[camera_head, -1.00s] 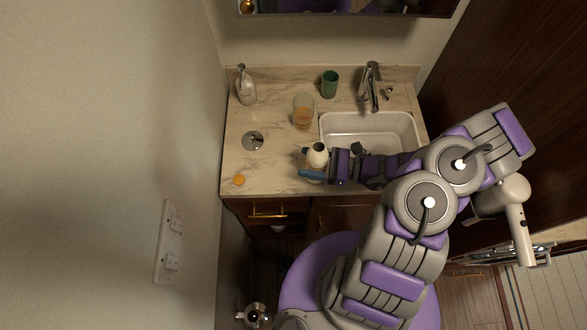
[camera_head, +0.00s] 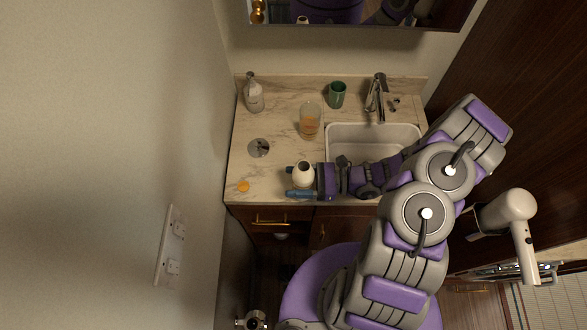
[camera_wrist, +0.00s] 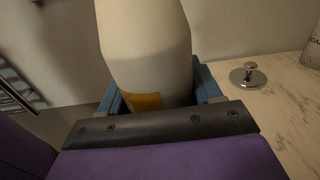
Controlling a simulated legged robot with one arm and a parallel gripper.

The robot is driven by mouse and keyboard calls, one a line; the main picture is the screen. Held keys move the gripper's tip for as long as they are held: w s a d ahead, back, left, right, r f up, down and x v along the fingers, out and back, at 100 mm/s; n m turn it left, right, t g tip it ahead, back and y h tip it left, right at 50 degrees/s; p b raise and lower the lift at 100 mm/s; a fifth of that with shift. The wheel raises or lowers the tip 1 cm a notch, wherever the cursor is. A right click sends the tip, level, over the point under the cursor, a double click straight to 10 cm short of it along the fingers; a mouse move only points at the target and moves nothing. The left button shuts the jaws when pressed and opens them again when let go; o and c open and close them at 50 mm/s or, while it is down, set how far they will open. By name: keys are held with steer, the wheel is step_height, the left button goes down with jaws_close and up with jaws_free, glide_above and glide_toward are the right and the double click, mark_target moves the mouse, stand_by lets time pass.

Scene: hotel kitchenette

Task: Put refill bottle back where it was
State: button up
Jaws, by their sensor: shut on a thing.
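The refill bottle (camera_head: 304,172) is pale and open-topped, seen from above near the counter's front. My gripper (camera_head: 299,182) is shut around it. In the wrist view, the pale bottle (camera_wrist: 145,40) stands between the blue fingers, with an orange label patch low on its side. Its base is hidden behind my gripper, so I cannot tell whether it touches the counter. An orange cap (camera_head: 243,186) lies on the counter (camera_head: 278,150) to the left.
A round metal fitting with a knob (camera_head: 258,148) is set in the counter; it also shows in the wrist view (camera_wrist: 247,76). Behind are a pump dispenser (camera_head: 253,97), an amber-filled glass (camera_head: 309,127) and a green cup (camera_head: 337,95). The sink (camera_head: 345,130) and faucet (camera_head: 376,98) are right.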

steer(key=w+f, duration=0.1)
steer(key=w, duration=0.1)
steer(key=w+f, duration=0.1)
steer(key=w, duration=0.1)
steer(key=w+a+f+b, duration=0.1)
steer(key=w+f, duration=0.1)
steer(key=shift+f, duration=0.1)
steer(key=shift+s+a, duration=0.1)
steer(key=shift+a, duration=0.2)
steer(key=o, duration=1.2)
steer(key=shift+c, duration=0.2)
steer(key=shift+d, duration=0.15)
